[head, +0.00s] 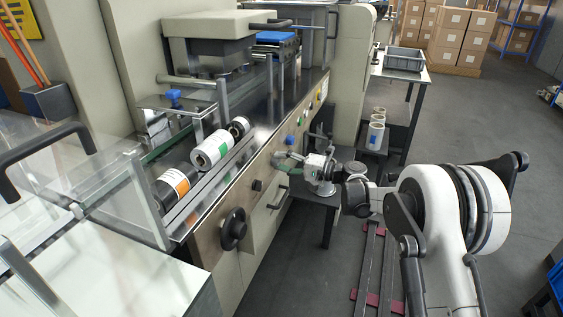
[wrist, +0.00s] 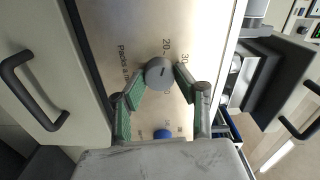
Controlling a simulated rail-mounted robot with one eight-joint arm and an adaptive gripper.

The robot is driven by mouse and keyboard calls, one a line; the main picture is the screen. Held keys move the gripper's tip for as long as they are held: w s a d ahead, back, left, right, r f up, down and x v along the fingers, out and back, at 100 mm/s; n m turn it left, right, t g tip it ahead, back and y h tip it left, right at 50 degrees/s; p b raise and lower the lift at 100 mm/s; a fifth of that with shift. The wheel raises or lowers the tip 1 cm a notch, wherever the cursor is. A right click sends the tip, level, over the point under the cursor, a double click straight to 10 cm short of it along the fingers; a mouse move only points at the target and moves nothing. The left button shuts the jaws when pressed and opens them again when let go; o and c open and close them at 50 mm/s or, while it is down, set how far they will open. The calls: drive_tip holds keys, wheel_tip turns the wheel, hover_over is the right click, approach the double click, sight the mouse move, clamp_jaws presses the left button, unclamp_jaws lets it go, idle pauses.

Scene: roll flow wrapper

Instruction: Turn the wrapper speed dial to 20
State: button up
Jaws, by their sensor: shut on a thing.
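The speed dial (wrist: 159,73) is a grey round knob on the brushed metal panel (wrist: 130,20) of the wrapper. The printed marks "20" and "30" show beside it, along with lettering that begins "Packs a". The exact pointer setting is too small to read. My gripper (wrist: 161,83) is shut on the dial, with one green-padded finger on either side of it. In the head view my gripper (head: 288,162) is at the front panel of the machine, and its fingers hide the dial.
A blue knob (wrist: 162,134) sits on the panel close to my fingers. A black handwheel (head: 233,228) sticks out nearer on the machine front. The floor right of my rail is clear.

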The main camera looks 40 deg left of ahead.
drive_tip(key=shift+n, duration=0.3)
idle(0.4)
drive_tip(key=o, duration=1.1)
drive_tip(key=v, duration=1.2)
drive_tip(key=shift+r, duration=0.1)
